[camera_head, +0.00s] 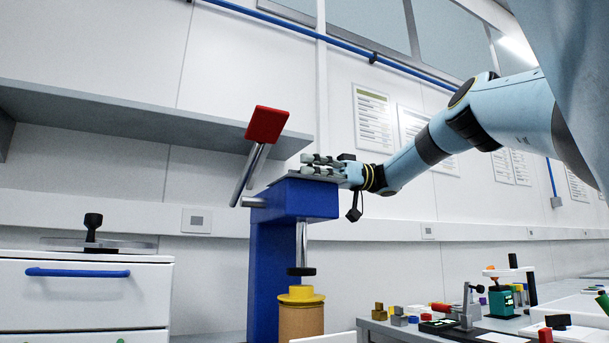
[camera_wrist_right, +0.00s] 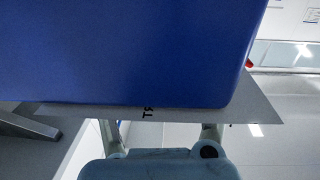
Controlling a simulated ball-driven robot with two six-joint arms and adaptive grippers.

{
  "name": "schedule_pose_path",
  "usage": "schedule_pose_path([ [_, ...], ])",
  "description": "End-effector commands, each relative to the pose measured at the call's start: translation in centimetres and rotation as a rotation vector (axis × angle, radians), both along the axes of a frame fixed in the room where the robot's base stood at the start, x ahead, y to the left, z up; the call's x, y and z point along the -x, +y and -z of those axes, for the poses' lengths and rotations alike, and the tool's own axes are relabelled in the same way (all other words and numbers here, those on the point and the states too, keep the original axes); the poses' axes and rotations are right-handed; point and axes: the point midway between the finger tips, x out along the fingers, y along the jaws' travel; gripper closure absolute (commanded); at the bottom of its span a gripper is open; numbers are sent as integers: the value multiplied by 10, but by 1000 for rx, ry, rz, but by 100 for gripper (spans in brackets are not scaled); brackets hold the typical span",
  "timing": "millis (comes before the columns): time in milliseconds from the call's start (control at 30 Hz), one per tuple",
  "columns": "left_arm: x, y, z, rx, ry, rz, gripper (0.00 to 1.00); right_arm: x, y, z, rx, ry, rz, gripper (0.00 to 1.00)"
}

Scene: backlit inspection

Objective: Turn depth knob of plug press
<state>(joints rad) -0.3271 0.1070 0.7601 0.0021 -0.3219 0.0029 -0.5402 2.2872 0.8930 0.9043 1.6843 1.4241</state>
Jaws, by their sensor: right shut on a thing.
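The plug press (camera_head: 275,240) is a blue column with a blue head, a red-ended lever (camera_head: 267,124) raised at its left, and a thin spindle with a black disc (camera_head: 301,271) below the head. A yellow plug (camera_head: 301,294) sits on a brown cylinder (camera_head: 301,320) under the disc. My right gripper (camera_head: 318,165) reaches in from the right at the top of the press head, its fingers pointing left. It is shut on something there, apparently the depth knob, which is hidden. In the right wrist view the blue press body (camera_wrist_right: 140,50) fills the upper part. My left gripper is not in view.
A white drawer cabinet (camera_head: 85,290) with a blue handle stands at the left. A grey shelf (camera_head: 130,112) runs along the wall behind. At the lower right a bench holds small coloured parts and a green device (camera_head: 501,302).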

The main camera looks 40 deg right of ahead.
Motion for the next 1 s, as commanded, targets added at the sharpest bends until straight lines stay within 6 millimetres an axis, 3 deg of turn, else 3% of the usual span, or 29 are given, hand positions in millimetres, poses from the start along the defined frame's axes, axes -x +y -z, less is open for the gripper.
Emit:
schedule_pose_path([
  [400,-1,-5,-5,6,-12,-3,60,0,0,-1,0,-2,-135,72],
  [867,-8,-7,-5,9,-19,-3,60,1,1,-1,2,-5,-152,72],
  [900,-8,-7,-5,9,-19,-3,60,1,1,0,2,-5,-152,38],
  [1000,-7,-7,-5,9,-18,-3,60,1,1,0,1,-4,-152,25],
])
